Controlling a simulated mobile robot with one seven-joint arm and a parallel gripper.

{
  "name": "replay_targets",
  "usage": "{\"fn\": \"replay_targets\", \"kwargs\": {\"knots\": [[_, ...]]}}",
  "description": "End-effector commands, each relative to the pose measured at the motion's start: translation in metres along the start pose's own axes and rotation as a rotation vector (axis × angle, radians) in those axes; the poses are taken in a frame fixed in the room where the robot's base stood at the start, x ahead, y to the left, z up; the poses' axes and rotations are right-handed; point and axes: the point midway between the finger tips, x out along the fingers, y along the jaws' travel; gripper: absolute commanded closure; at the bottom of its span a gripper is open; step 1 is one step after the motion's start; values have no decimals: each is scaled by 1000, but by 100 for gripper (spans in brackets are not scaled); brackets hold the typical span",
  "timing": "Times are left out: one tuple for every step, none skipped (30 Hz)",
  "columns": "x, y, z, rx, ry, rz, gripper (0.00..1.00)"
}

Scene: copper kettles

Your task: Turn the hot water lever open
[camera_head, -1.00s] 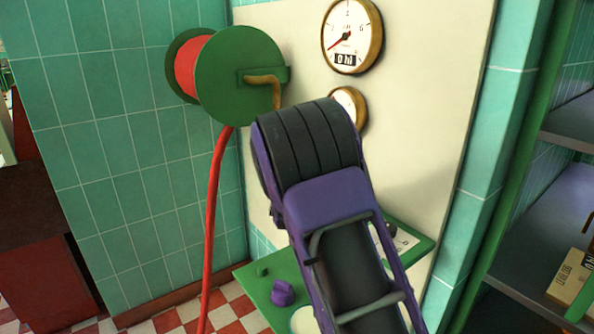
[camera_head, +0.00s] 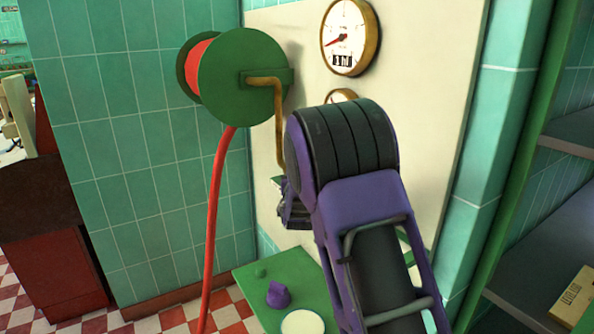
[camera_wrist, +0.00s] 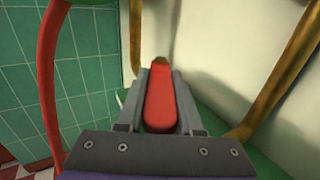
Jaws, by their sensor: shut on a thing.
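A red lever (camera_wrist: 160,100) with a brass-coloured tip fills the gap between my gripper's fingers in the wrist view. My gripper (camera_wrist: 160,98) is shut on it, with a grey finger along each side. In the head view my gripper (camera_head: 294,212) shows in part beside my purple arm, near the lower end of a brass pipe (camera_head: 280,120). The lever is not visible in the head view, and my arm covers much of the area behind it.
A green hose reel (camera_head: 235,77) with a red hose (camera_head: 214,220) is at the left. A round gauge (camera_head: 348,36) is on the pale panel, and a second is mostly hidden. A green shelf (camera_head: 258,290) bears a purple knob (camera_head: 278,294).

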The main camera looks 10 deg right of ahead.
Motion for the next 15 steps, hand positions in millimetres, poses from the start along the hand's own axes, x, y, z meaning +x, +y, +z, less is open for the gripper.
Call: {"fn": "replay_targets", "kwargs": {"knots": [[-1,0,-4,-1,9,0,100],[-1,0,-4,-1,9,1,100],[-1,0,-4,-1,9,1,100],[-1,0,-4,-1,9,1,100],[-1,0,-4,-1,9,1,100],[-1,0,-4,-1,9,1,100],[-1,0,-4,-1,9,1,100],[-1,0,-4,-1,9,1,100],[-1,0,-4,-1,9,1,100],[-1,0,-4,-1,9,1,100],[-1,0,-4,-1,9,1,100],[-1,0,-4,-1,9,1,100],[-1,0,-4,-1,9,1,62],[-1,0,-4,-1,9,1,56],[-1,0,-4,-1,8,1,49]]}}
